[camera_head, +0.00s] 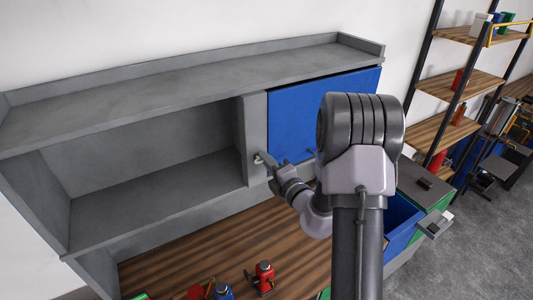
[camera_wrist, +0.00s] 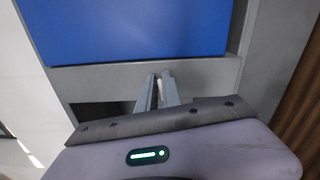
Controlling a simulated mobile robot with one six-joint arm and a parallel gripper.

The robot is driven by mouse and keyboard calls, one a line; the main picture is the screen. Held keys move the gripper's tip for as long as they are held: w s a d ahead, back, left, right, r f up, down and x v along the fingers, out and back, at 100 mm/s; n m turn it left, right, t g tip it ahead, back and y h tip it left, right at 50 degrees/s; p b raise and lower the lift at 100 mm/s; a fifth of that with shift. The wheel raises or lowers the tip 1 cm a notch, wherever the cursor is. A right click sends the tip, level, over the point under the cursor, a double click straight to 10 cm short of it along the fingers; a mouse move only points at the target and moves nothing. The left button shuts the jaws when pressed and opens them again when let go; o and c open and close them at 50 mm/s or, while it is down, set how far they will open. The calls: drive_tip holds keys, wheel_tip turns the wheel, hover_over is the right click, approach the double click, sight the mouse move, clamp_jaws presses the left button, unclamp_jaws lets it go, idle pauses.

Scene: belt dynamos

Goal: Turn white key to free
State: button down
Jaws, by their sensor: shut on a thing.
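The white key shows as a thin pale strip (camera_wrist: 158,88) between my fingertips in the wrist view, mostly hidden by them. My gripper (camera_wrist: 158,92) is shut on it, against the grey upright panel (camera_wrist: 105,78) beside the blue door. In the head view, my gripper (camera_head: 267,164) reaches that grey upright (camera_head: 252,125) at the left side of the blue door (camera_head: 305,105). The key's turned position and any free mark cannot be made out.
An open grey shelf compartment (camera_head: 150,190) lies left of the upright. An open blue drawer (camera_head: 399,222) is at the right, under my arm. Wooden shelves (camera_head: 462,84) stand farther right.

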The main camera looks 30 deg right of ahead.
drive_tip(key=shift+f+m+p, duration=0.1)
drive_tip(key=shift+m+p, duration=0.6)
drive_tip(key=shift+m, duration=0.3)
drive_tip(key=c, duration=1.5)
unclamp_jaws()
drive_tip(key=shift+s+f, duration=0.1)
